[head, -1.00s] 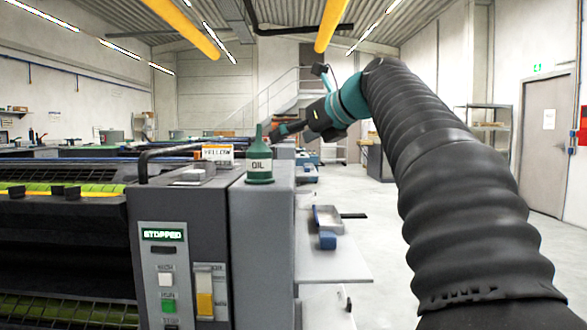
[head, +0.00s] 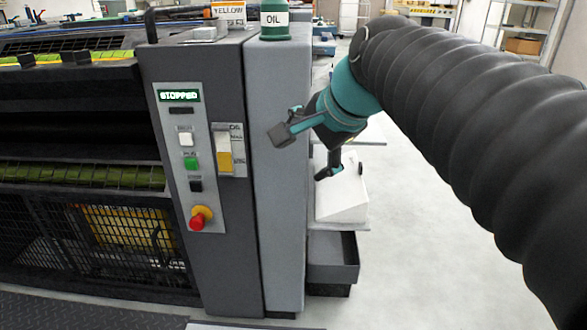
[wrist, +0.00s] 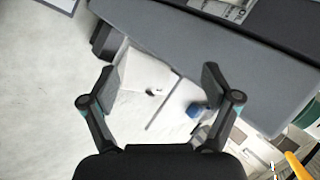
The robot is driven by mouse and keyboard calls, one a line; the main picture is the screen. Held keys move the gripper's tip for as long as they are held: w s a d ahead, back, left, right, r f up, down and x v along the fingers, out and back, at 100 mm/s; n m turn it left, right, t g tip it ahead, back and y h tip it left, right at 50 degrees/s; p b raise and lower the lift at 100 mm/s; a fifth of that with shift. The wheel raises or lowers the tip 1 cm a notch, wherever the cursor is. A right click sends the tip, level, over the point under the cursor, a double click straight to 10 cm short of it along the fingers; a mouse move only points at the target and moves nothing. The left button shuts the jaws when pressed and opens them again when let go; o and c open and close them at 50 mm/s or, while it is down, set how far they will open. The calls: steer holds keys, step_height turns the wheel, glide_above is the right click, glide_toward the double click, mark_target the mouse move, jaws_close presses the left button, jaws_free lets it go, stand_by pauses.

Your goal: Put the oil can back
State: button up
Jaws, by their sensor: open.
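The oil can (head: 274,22) is dark green with a white OIL label. It stands upright on top of the grey end cabinet (head: 277,170) of the press, its upper part cut off by the frame. My gripper (head: 302,155) is open and empty, apart from the can, below it and to its right, beside the cabinet's right side. In the wrist view, my open fingers (wrist: 158,82) have nothing between them. A dark green and white shape at the right edge there may be the can.
A control panel (head: 190,160) reads STOPPED and has a red stop button (head: 197,222). A white sloped surface (head: 342,195) and dark tray (head: 335,262) lie below my gripper. Floor at right is clear.

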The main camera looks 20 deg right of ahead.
steer(key=s+f+n+g+h, duration=0.2)
steer(key=s+f+n, duration=1.1)
steer(key=f, duration=0.5)
steer(key=shift+s+d+f, duration=0.15)
steer(key=shift+s+d, duration=0.1)
steer(key=shift+s, duration=0.05)
steer(key=shift+c, duration=0.2)
